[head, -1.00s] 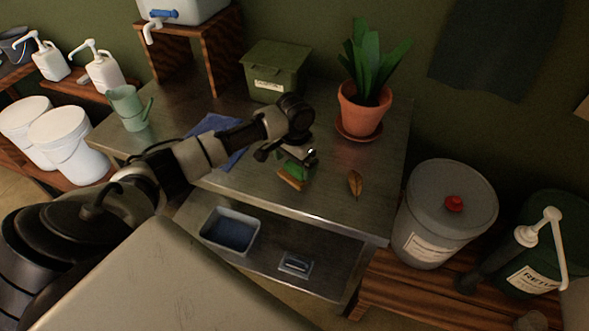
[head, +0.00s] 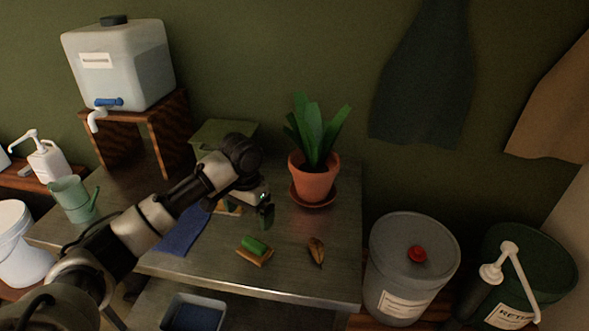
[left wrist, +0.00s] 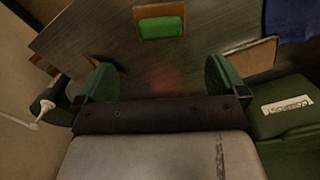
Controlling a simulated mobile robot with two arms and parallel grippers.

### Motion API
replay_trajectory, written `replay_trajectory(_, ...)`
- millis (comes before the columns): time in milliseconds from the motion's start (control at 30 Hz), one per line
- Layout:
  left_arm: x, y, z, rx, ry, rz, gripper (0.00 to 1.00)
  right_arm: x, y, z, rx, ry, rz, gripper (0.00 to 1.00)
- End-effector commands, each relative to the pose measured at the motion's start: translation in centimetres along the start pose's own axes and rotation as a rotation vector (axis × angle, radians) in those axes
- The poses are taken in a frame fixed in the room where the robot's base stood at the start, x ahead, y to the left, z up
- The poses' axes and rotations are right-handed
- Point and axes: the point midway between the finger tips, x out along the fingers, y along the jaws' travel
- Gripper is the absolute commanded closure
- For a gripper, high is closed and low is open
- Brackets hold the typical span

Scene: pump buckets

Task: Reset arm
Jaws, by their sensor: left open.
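My left gripper (head: 258,205) is open and empty above the metal table, behind the green-topped wooden block (head: 254,250). Its fingers also show spread apart in the left wrist view (left wrist: 160,82), with nothing between them. The green-topped block lies on the table, apart from the fingers; in the left wrist view it is at the top centre (left wrist: 161,27). My right gripper is not in view.
The metal table (head: 300,285) also bears a potted plant (head: 314,182), a brown leaf (head: 316,250), a blue cloth (head: 183,232) and a green box (head: 222,135). A water tank (head: 118,65) stands on a wooden stand. A grey bucket (head: 410,265) is at right.

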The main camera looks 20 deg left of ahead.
Motion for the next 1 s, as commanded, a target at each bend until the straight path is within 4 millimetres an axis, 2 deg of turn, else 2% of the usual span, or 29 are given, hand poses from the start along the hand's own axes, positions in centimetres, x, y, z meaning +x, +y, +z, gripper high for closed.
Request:
replay_trajectory(167,0.5,0.5,0.2,0.01,-0.001,0.002,0.0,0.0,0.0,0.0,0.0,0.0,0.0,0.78)
replay_trajectory(267,2.5,2.4,0.9,0.054,0.007,0.007,0.0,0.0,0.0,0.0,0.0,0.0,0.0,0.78)
replay_trajectory(367,5.7,5.8,2.6,0.127,0.031,0.021,0.0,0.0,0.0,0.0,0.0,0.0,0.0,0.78)
replay_trajectory(500,9.4,10.8,6.0,0.206,0.096,0.052,0.0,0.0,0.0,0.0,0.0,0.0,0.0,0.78)
replay_trajectory(600,11.2,13.8,9.0,0.231,0.15,0.077,0.0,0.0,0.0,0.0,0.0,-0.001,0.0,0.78)
replay_trajectory(700,12.3,16.0,12.2,0.225,0.205,0.094,0.0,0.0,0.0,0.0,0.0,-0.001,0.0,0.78)
replay_trajectory(800,12.6,17.1,15.2,0.196,0.249,0.094,0.0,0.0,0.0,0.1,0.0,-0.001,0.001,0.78)
replay_trajectory(1000,12.4,17.4,19.3,0.13,0.293,0.064,0.0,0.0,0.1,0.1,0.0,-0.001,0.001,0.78)
